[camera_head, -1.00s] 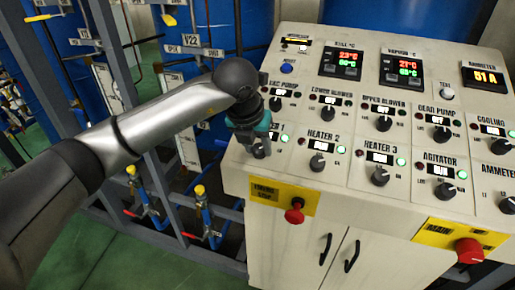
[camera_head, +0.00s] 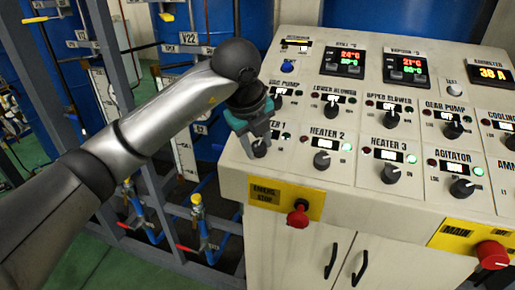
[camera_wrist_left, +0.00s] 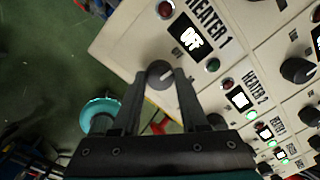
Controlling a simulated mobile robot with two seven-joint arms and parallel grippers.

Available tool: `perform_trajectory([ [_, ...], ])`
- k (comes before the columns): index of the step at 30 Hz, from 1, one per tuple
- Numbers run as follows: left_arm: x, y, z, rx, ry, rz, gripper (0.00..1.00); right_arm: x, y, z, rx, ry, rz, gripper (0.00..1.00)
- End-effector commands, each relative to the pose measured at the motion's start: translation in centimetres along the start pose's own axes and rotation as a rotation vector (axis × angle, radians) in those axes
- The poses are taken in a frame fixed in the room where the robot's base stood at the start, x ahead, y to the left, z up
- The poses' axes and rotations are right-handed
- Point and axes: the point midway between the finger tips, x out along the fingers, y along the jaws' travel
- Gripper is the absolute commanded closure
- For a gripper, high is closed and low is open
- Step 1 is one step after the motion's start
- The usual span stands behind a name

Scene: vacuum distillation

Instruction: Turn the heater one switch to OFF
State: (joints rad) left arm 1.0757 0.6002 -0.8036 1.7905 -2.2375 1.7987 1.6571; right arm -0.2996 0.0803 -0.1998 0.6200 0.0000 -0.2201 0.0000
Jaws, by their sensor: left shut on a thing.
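The heater one switch is a dark round knob (camera_head: 260,151) at the front left of the sloped panel. In the left wrist view the knob (camera_wrist_left: 158,72) sits between my fingertips, with a light pointer mark on it. My left gripper (camera_head: 256,143) is shut on it; the gripper (camera_wrist_left: 160,84) also shows in the wrist view. The heater one display (camera_wrist_left: 189,36) reads OFF there. The green lamp (camera_wrist_left: 213,66) beside it looks dark. My right gripper is not in view.
The heater two knob (camera_head: 321,160) is close on the right, with heater three's knob (camera_head: 390,173) beyond. A red emergency stop (camera_head: 298,215) stands out from the panel front below. Blue tanks and pipework with valves (camera_head: 198,205) are at the left.

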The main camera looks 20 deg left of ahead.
Motion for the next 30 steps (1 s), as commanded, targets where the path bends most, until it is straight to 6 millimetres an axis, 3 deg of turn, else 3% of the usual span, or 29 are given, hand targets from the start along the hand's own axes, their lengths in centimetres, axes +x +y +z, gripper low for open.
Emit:
perform_trajectory([
  [9,-0.05,-0.1,0.06,-0.108,-0.006,-0.002,1.0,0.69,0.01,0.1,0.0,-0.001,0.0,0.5],
  [24,-0.1,-0.11,0.08,-0.126,-0.006,-0.001,1.0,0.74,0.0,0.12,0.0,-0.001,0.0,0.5],
  [25,-0.1,-0.11,0.09,-0.126,-0.007,-0.001,0.55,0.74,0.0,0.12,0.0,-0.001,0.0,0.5],
  [30,-0.07,-0.07,0.06,-0.125,-0.006,0.0,0.36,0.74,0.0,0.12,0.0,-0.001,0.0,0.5],
])
